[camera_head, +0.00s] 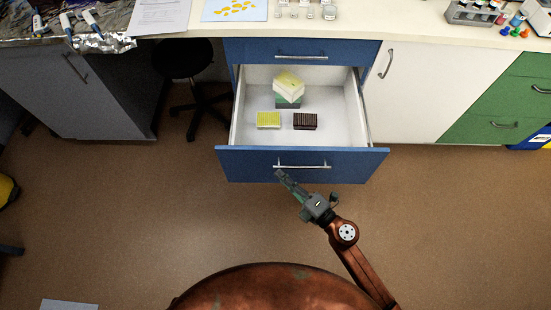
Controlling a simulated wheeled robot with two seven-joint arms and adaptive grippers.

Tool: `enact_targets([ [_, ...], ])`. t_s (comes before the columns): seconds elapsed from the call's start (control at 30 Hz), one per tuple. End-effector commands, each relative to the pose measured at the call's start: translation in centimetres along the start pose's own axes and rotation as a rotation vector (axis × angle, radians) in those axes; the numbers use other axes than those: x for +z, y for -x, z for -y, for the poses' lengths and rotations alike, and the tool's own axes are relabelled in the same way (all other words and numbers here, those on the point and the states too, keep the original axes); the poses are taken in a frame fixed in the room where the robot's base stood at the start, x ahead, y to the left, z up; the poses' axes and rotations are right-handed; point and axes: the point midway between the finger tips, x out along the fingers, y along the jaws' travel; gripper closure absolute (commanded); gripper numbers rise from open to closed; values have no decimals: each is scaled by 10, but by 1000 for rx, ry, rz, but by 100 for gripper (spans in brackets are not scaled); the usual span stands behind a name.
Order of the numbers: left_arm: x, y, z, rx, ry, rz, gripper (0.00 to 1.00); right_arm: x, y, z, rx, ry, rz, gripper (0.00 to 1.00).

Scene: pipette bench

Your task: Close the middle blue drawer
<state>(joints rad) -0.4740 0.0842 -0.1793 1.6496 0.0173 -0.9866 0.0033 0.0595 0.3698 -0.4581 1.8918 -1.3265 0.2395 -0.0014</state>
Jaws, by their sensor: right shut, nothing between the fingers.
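The middle blue drawer (230,163) is pulled far out below the bench top. Its white inside shows, and its front carries a silver bar handle (316,166). My right gripper (281,175) is shut and empty. Its fingertips are at the drawer front, just below the left end of the handle; I cannot tell whether they touch it. My left gripper is not in view.
In the drawer are stacked boxes (288,86), a yellow rack (268,120) and a dark rack (305,121). A closed blue drawer (345,51) is above. A black stool (183,58) stands left. The brown floor in front is clear.

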Motion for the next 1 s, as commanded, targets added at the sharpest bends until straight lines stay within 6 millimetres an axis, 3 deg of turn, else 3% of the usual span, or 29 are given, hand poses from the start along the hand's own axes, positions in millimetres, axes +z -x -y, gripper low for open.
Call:
enact_targets([
  [0.17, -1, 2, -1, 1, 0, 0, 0, 1, -36, 0, 1, 1, -1, 100],
  [0.4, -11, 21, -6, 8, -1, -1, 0, 24, -55, 2, -1, 0, 1, 100],
  [1.0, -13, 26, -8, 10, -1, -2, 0, 34, -59, 0, -1, -2, 7, 100],
])
